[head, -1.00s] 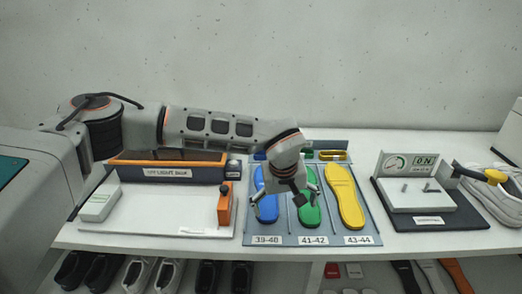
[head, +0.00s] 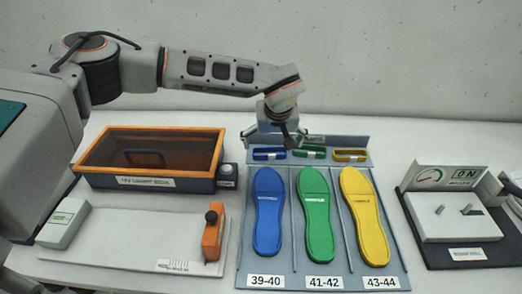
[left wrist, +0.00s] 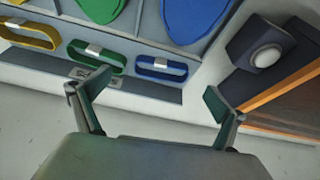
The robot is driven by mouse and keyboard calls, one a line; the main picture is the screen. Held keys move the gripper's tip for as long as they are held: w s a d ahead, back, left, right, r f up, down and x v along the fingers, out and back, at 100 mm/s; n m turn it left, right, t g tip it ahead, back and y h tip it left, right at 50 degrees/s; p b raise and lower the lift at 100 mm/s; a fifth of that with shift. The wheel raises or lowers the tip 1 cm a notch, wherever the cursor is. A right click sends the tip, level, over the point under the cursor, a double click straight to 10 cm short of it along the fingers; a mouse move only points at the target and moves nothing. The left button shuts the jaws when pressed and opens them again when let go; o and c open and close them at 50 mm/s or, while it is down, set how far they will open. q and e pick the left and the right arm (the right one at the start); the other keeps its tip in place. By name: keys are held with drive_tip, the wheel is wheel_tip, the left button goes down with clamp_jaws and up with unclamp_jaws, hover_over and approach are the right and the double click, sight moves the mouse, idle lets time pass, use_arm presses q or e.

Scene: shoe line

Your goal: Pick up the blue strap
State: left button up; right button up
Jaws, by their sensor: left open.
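The blue strap (head: 268,154) lies in the back row of the grey-blue rack (head: 240,222), behind the blue insole (head: 267,212). It has a pale band at its middle. In the left wrist view the blue strap (left wrist: 162,70) lies just beyond the space between the fingertips. My left gripper (left wrist: 160,92) is open and empty, its fingers spread apart. In the head view my left gripper (head: 284,138) hangs over the back of the rack, near the blue and green straps. My right gripper does not show.
A green strap (head: 309,152) and a yellow strap (head: 350,156) lie to the right in the row. Green (head: 316,215) and yellow (head: 364,215) insoles lie in front. An orange-rimmed box (head: 208,160) and a dark button unit (head: 227,176) stand close on the left.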

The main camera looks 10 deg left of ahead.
sight(270, 159)
use_arm(q)
drive_tip(key=shift+w+f, duration=0.1)
drive_tip(key=shift+f, duration=0.35)
drive_tip(key=x, duration=0.4)
drive_tip(key=shift+a+f+p, duration=0.15)
drive_tip(key=shift+a+p, duration=0.15)
drive_tip(key=shift+a, duration=0.05)
drive_tip(key=shift+w+f, duration=0.25)
drive_tip(key=shift+f, duration=0.05)
